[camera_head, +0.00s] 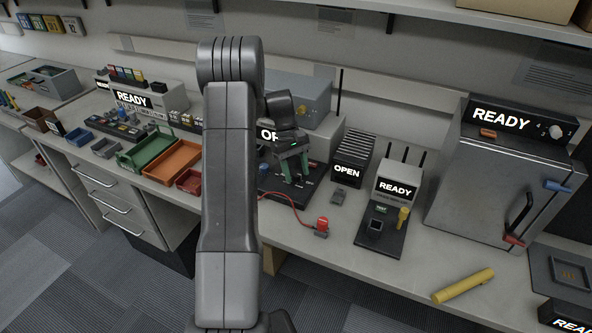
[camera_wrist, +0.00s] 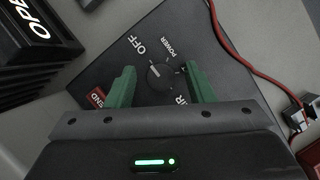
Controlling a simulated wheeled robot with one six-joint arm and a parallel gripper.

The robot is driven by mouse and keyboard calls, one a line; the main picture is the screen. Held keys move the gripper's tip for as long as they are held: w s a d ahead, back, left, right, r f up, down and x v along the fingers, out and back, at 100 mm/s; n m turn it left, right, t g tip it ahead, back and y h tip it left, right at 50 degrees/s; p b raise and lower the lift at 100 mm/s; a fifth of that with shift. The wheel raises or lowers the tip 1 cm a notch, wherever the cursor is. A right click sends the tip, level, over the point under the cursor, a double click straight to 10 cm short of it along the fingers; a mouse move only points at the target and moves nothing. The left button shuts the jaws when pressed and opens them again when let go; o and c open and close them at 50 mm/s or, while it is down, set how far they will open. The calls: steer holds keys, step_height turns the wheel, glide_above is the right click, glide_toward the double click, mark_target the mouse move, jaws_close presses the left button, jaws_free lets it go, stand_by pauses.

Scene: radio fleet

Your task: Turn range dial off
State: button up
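A dark round dial (camera_wrist: 161,76) with a pale pointer mark sits on a black panel (camera_wrist: 215,42) in the wrist view. "OFF" is printed above left of it, "POWER" above it, and a label ending in "IR" below right is partly covered. I cannot read "RANGE" anywhere. The pale mark seems to point left; its exact setting is unclear. My gripper (camera_wrist: 160,70) is open, its green fingers on either side of the dial; contact cannot be told. In the head view my gripper (camera_head: 297,178) is over the black panel, and the dial is not discernible.
A red SEND button (camera_wrist: 97,97) is beside the left finger. A red cable (camera_head: 290,204) leads to a red plug-like piece (camera_head: 322,224). A ribbed OPEN unit (camera_head: 350,165) stands right of my gripper. Free bench shows near the front.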

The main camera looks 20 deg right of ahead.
steer(key=v, duration=1.3)
steer(key=shift+w+r, duration=0.2)
steer(key=shift+r, duration=0.15)
steer(key=x, duration=1.4)
steer(key=shift+r, duration=0.1)
